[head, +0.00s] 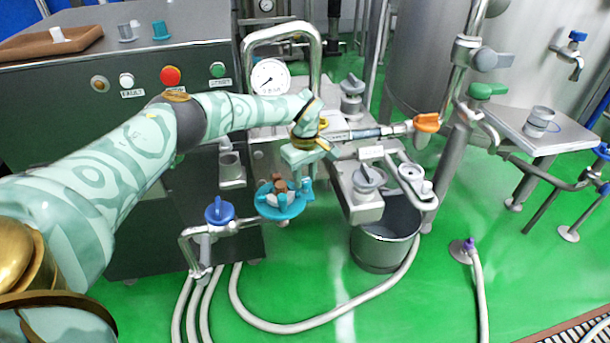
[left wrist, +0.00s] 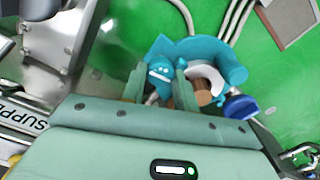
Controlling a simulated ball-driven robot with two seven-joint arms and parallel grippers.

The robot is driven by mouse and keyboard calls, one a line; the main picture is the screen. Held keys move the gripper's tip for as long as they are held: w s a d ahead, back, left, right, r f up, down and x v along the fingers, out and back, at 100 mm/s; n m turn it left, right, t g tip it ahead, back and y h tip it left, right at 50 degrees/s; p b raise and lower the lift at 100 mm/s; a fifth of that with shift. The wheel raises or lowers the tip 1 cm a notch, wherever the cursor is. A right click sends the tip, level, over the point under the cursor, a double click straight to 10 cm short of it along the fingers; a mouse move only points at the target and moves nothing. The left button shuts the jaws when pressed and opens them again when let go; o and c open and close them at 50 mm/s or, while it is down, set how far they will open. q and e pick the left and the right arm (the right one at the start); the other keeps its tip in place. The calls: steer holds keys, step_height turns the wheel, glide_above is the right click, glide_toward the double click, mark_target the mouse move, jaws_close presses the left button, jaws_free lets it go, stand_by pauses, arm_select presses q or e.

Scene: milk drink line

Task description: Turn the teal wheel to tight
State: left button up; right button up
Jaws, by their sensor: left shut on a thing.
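The teal wheel (head: 280,206) sits on the pipework in front of the dark cabinet, with a brown and whitish hub in its middle. My left gripper (head: 304,183) reaches it from above at its right side. In the left wrist view the teal wheel (left wrist: 218,55) lies past the fingers, and a teal part of its rim is between the jaws of the left gripper (left wrist: 160,88). The gripper is shut on that part. The fingers hide some of the wheel. I see no tight mark. My right gripper does not show.
A blue-handled valve (head: 219,211) stands just left of the wheel. A metal bucket (head: 386,246) and a grey-knobbed block (head: 367,180) are to the right. Whitish hoses (head: 285,327) lie on the green floor. The dark cabinet (head: 137,215) stands behind.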

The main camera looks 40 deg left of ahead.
mark_target(305, 179)
arm_select(q)
steer(key=shift+r+m, duration=0.1)
steer(key=shift+m, duration=0.6)
steer(key=o, duration=1)
step_height(305, 179, up, 16)
steer(key=p, duration=0.5)
steer(key=shift+r, duration=0.1)
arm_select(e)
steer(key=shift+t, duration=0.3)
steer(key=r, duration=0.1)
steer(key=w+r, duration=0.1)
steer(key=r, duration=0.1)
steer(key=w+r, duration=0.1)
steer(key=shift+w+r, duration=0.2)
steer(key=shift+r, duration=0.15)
